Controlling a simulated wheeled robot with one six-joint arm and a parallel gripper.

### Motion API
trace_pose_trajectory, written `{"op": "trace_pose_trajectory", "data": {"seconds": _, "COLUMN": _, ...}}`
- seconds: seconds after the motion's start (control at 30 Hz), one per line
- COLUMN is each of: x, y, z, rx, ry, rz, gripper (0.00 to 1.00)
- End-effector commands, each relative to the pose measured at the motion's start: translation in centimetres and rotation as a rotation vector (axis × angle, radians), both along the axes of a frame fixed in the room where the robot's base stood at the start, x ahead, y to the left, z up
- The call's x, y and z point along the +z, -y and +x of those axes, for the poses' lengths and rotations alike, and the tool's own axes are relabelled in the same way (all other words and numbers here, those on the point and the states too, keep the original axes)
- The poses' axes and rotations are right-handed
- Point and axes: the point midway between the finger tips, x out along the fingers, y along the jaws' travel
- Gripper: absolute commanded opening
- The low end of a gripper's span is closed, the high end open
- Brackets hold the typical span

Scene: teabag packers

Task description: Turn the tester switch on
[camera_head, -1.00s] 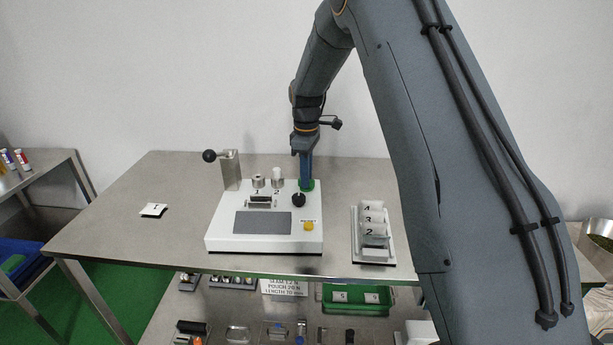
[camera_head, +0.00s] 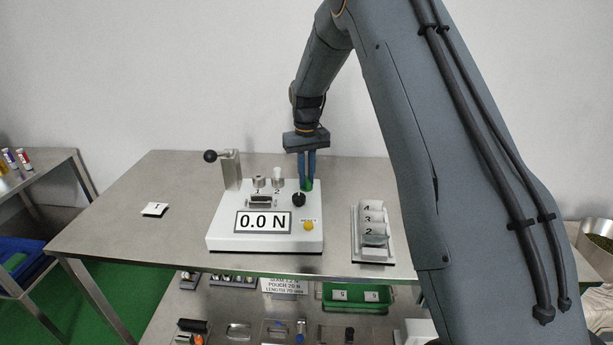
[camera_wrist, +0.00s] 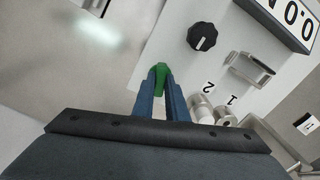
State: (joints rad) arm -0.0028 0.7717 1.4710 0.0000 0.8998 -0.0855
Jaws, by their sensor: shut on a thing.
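The tester (camera_head: 222,230) is a white box on the steel table. Its display (camera_head: 263,222) is lit and reads 0.0 N. The green switch (camera_head: 309,184) is at the tester's back right corner. It also shows in the wrist view (camera_wrist: 160,72), between my fingertips and partly hidden by them. My gripper (camera_head: 307,181) points down at the switch, its two blue fingers close together and shut on it. The black knob (camera_head: 298,200) is just in front of the switch and shows in the wrist view (camera_wrist: 202,37). The yellow button (camera_head: 308,226) is at the front right.
A black-balled lever (camera_head: 211,156) on a post stands at the tester's back left. Posts numbered 1 and 2 (camera_head: 277,178) stand left of my gripper. A rack with numbered pouches (camera_head: 373,250) stands to the right. A white card (camera_head: 154,209) lies left on otherwise clear table.

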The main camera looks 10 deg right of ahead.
Motion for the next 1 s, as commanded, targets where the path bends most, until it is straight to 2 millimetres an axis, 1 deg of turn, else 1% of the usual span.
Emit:
{"op": "trace_pose_trajectory", "data": {"seconds": 0.2, "x": 0.18, "y": 0.03, "z": 0.12, "rx": -0.166, "ry": 0.004, "rz": 0.0, "gripper": 0.0}}
{"op": "trace_pose_trajectory", "data": {"seconds": 0.5, "x": 0.19, "y": 0.03, "z": 0.14, "rx": -0.311, "ry": 0.004, "rz": 0.0, "gripper": 0.0}}
{"op": "trace_pose_trajectory", "data": {"seconds": 0.7, "x": 0.2, "y": 0.04, "z": 0.16, "rx": -0.351, "ry": 0.005, "rz": 0.0, "gripper": 0.0}}
{"op": "trace_pose_trajectory", "data": {"seconds": 1.0, "x": 0.21, "y": 0.04, "z": 0.18, "rx": -0.359, "ry": 0.006, "rz": 0.0, "gripper": 0.0}}
